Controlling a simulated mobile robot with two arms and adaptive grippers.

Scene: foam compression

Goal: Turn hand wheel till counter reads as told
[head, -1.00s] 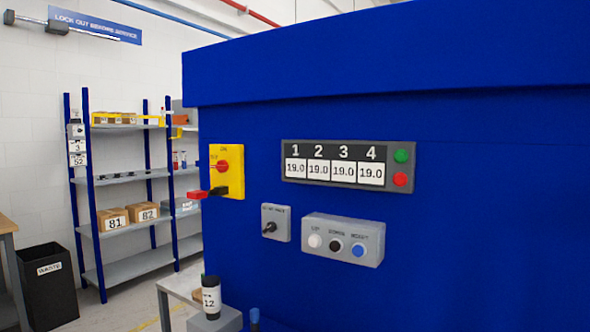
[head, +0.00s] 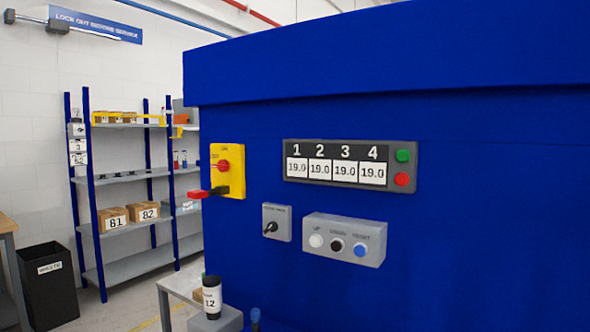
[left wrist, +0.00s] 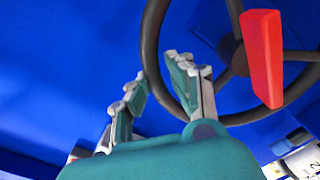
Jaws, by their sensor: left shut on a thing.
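The dark hand wheel (left wrist: 238,119) shows in the left wrist view, with its rim curving down through the middle and its spokes and hub at upper right. My left gripper (left wrist: 163,84) has a grey-green finger on either side of the rim and is shut on it. The head view shows neither the wheel nor my grippers. A readout panel (head: 349,164) on the blue machine (head: 500,220) shows 19.0 under each of 1, 2, 3 and 4. A black and white piece (head: 212,298) marked 12 stands at the bottom of the head view.
A red block (left wrist: 263,58) hangs in front of the wheel in the left wrist view. A yellow switch (head: 228,172) with a red handle sticks out from the machine, near a button box (head: 344,240). Shelves (head: 130,175) and a black bin (head: 48,285) stand at left.

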